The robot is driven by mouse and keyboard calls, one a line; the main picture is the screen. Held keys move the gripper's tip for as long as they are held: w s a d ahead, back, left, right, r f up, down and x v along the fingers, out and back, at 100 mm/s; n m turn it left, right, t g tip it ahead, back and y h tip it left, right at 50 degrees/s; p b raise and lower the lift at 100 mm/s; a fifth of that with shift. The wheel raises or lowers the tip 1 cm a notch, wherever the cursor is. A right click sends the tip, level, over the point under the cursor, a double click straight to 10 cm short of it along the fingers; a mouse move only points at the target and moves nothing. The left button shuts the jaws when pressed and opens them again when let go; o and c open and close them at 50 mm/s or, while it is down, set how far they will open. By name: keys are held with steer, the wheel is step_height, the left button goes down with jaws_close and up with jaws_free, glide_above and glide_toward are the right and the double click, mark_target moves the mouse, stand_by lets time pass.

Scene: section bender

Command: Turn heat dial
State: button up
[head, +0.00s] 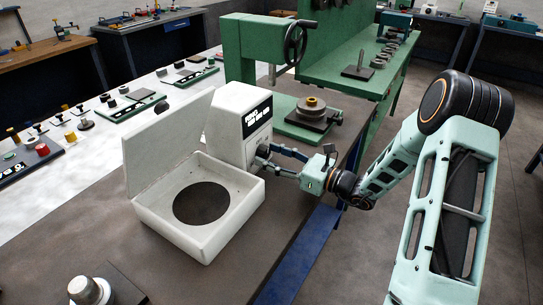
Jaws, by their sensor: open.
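A white housing (236,122) with a black label panel (257,117) stands on the bench, joined to an open white box (222,224) with a raised lid (163,142). The box has a large round dark opening. My gripper (263,157) comes from the right, with its fingers pointing left at the housing's face just below the label. Its two fingers are spread apart. A small dark part sits between or behind the fingertips, possibly the heat dial, but it is mostly hidden. I cannot tell whether the fingers touch it.
A green machine with a handwheel (295,43) and a round stacked part (311,109) stand just behind. The bench's blue edge (302,254) runs below my arm. A metal cylinder (84,290) is at the bottom left. A white table (60,186) with small parts lies left. Open floor is right.

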steer(key=shift+c, duration=0.4)
steer(key=c, duration=1.1)
steer(key=shift+f+n+b, duration=0.2)
steer(key=shift+n+b, duration=0.3)
steer(key=shift+b, duration=0.3)
steer(key=shift+r+n+b, duration=0.15)
steer(key=shift+n+b, duration=0.3)
steer(key=shift+n, duration=0.15)
steer(key=o, duration=1.2)
